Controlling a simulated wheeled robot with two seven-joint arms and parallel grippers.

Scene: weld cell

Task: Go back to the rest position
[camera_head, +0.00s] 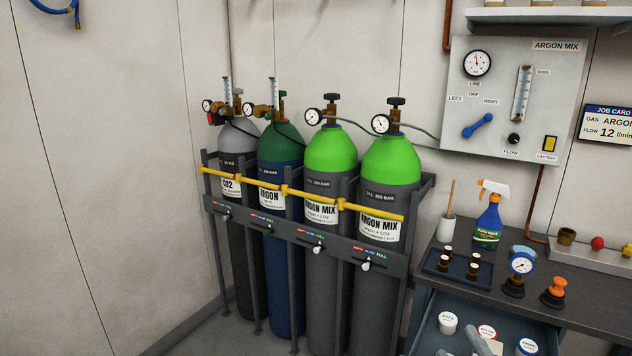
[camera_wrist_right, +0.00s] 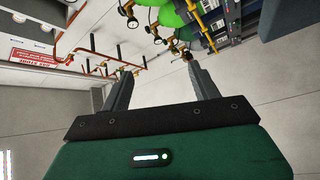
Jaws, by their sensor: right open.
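My right gripper (camera_wrist_right: 158,80) is open in the right wrist view. Its two dark grey fingers stand apart with nothing between them. In the head view only grey tips of what seems to be this right gripper (camera_head: 463,343) show at the bottom edge, in front of the open drawer (camera_head: 425,325). The rest of that arm is out of the picture. My left gripper is in neither view.
Four gas cylinders (camera_head: 318,155) stand in a rack behind a yellow bar (camera_head: 300,193). The bench (camera_head: 590,310) at right holds a spray bottle (camera_head: 488,220), a dark tray (camera_head: 457,266) and a gauge (camera_head: 521,263). Jars lie in the drawer. Floor left of the rack is clear.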

